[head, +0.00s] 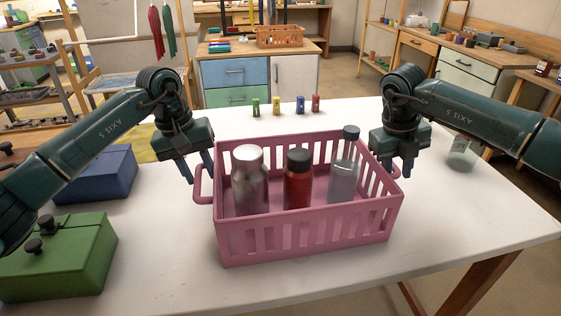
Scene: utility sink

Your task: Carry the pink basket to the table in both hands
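The pink basket (310,238) stands upright on the white table (160,260), with slotted walls and a loop handle (203,186) at its left end. It holds a whitish capped bottle (250,190), a red jar with a black lid (298,188) and a clear bottle with a dark cap (343,180). My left gripper (197,168) points down just above the left handle, fingers apart and empty. My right gripper (398,166) points down at the basket's right end, fingers apart. The right handle is largely hidden by it, and I cannot tell whether it touches.
A green box (60,262) and a blue box (95,178) stand on the table's left side. Several small coloured clips (277,106) stand behind the basket. A greenish glass jar (462,153) is at the right. The table is clear in front of the basket.

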